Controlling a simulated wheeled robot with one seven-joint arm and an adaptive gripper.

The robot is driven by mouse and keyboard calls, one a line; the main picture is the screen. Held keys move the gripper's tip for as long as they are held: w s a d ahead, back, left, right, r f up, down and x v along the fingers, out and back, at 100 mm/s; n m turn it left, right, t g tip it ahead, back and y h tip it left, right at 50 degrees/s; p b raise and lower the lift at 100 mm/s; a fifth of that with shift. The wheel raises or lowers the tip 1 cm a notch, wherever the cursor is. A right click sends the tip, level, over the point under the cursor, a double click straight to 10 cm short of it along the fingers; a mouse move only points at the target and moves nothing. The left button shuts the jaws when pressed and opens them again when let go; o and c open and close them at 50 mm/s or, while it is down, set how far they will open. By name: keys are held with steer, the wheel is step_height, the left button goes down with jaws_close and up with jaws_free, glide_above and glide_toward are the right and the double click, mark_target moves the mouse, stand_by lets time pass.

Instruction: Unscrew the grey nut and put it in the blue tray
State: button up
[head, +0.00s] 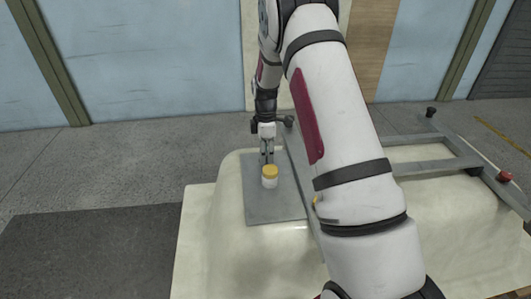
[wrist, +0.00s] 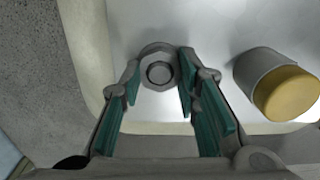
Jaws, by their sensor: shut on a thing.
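My gripper (head: 266,158) points down over the grey plate on the tub shell. In the wrist view its teal-padded fingers (wrist: 159,68) stand on either side of the grey nut (wrist: 155,48) and are shut on it. A round grey stud end (wrist: 159,73) shows inside the nut. The nut is hidden in the head view. I cannot tell how far it sits on the thread. No blue tray shows in either view.
A white jar with a yellow lid (head: 270,172) stands on the grey plate (head: 262,207) close to my gripper; it also shows at right in the wrist view (wrist: 286,92). A grey metal frame (head: 420,165) lies across the cream tub shell (head: 205,235). My arm hides part of the shell.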

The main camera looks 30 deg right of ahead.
steer(key=n, duration=0.6)
steer(key=shift+d+n+p, duration=0.1)
steer(key=shift+n+p, duration=0.3)
steer(key=n, duration=0.6)
steer(key=shift+p, duration=0.4)
steer(key=o, duration=1.2)
steer(key=shift+c, duration=0.7)
steer(key=m+b, duration=0.1)
steer(key=m, duration=0.6)
steer(key=m+b, duration=0.1)
steer(key=m, duration=0.5)
